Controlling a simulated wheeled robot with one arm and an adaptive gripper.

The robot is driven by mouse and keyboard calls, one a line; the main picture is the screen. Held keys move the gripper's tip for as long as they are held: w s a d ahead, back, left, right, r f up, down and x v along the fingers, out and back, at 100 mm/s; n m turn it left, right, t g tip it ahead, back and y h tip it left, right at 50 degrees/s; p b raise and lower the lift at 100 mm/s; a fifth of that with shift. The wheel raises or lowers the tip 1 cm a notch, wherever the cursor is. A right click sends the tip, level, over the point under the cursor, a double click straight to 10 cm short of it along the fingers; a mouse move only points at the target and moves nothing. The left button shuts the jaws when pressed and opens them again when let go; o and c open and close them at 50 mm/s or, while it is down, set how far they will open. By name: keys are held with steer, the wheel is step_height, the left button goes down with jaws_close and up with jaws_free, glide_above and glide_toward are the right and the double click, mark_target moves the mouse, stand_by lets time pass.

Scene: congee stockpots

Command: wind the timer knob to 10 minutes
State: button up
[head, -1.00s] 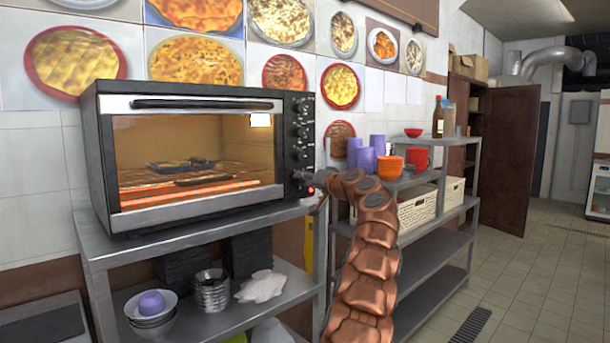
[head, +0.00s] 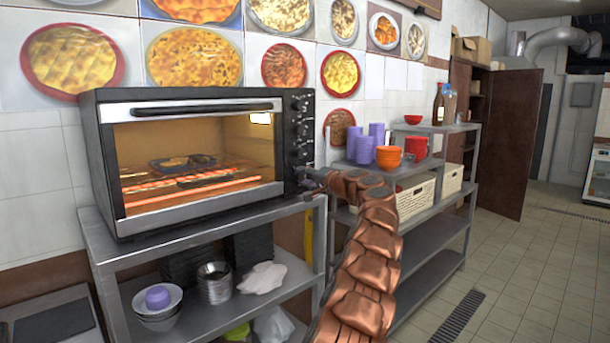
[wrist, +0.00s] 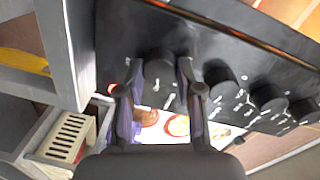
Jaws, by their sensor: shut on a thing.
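The black toaster oven (head: 205,108) stands on a steel shelf, with a column of dark knobs (head: 302,131) on its right-hand panel. My gripper (head: 312,178) is at the lowest part of this panel, and its fingers are small and dark there. In the wrist view my gripper (wrist: 160,78) has one finger on each side of the end knob (wrist: 160,80), shut on it. That knob is black, with pale marks on the panel near it. I cannot read its setting. An orange light (wrist: 111,88) glows beside it. In the head view the gripped knob is mostly hidden.
Several other knobs (wrist: 267,97) sit in line close beside the gripped one. The oven's steel shelf (head: 205,225) lies below. The tiled floor to the right is clear.

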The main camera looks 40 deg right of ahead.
stand_by(0.3)
steer(key=o, duration=1.2)
steer(key=shift+c, duration=0.2)
steer(key=shift+s, duration=0.1)
steer(key=shift+s+r, duration=0.2)
steer(key=shift+s, duration=0.7)
steer(key=s, duration=1)
steer(key=shift+a+r, duration=0.15)
